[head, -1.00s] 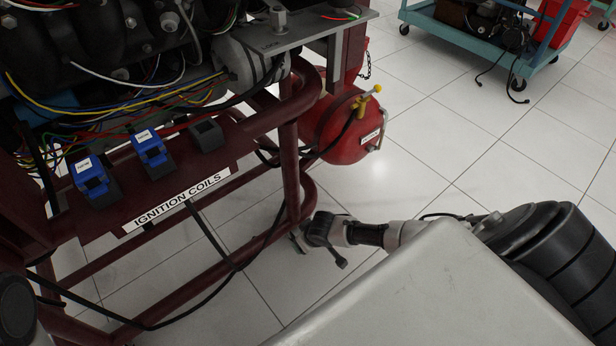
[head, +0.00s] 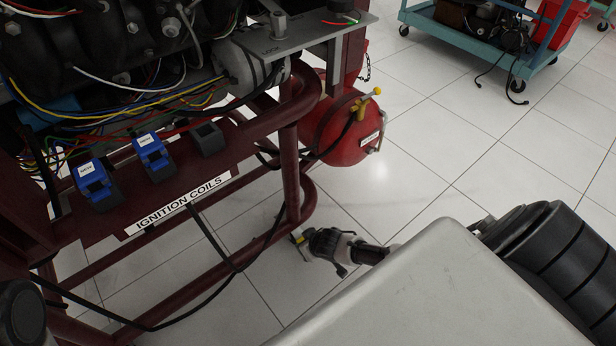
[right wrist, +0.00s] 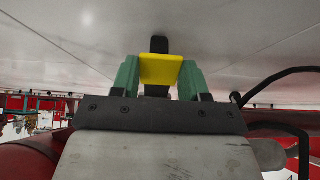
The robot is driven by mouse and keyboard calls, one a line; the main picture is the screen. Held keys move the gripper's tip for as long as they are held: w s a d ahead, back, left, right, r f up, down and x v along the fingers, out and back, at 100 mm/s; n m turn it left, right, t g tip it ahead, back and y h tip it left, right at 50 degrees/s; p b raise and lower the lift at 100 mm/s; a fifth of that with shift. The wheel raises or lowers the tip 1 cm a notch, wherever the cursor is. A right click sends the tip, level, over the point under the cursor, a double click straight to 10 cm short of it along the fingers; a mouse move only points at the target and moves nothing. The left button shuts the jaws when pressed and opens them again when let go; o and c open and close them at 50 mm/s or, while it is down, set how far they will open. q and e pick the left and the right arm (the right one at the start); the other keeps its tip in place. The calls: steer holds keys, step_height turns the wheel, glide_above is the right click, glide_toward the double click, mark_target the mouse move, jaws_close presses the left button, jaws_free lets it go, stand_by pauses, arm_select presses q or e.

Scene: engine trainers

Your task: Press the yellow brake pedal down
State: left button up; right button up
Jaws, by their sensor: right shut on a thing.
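The yellow brake pedal (right wrist: 160,70) shows in the right wrist view, with a dark arm above it in the picture. My right gripper (right wrist: 161,82) has its green fingers shut on either side of the pedal. In the head view my right gripper (head: 302,243) is low by the front corner of the dark red engine frame (head: 292,175), close to the floor. My left gripper is not in view.
The dark red frame's lower rails and hanging black cables (head: 237,268) lie left of my right gripper. A red tank (head: 345,130) sits behind it. White tiled floor (head: 430,150) is open to the right. A teal cart (head: 470,40) stands far back.

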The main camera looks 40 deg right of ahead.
steer(key=shift+f+t, duration=0.25)
steer(key=shift+t, duration=0.15)
steer(key=o, duration=1.3)
